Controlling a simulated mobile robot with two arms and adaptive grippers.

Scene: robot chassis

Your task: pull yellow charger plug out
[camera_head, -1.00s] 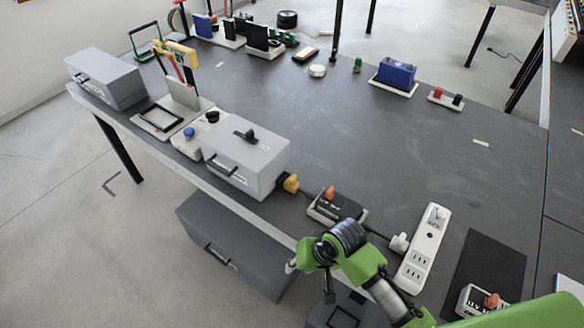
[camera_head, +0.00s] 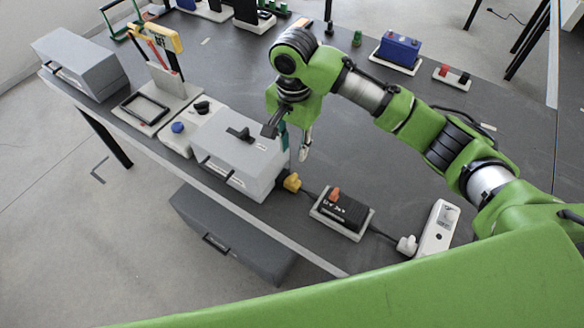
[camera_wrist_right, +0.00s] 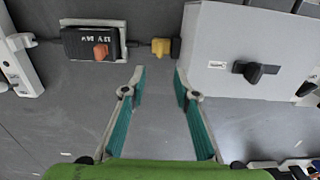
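The yellow plug (camera_head: 291,182) sits at the side of the grey box (camera_head: 258,178), its cable running to the black charger (camera_head: 342,212) with an orange switch. In the right wrist view the yellow plug (camera_wrist_right: 160,47) appears just beyond my fingertips, touching the side of the grey box (camera_wrist_right: 212,40). The black charger (camera_wrist_right: 90,43) is to its left. My right gripper (camera_head: 295,150) hangs over the table beside the box. In the wrist view my right gripper (camera_wrist_right: 160,76) is open and empty, its teal-padded fingers apart and lined up with the plug. My left gripper is not visible.
The grey box has a black knob (camera_head: 241,134) on top. A white power strip (camera_head: 437,228) with a white plug (camera_head: 406,246) stands right of the charger. A blue battery (camera_head: 398,50) is farther back. A grey case (camera_head: 232,233) is below the table edge.

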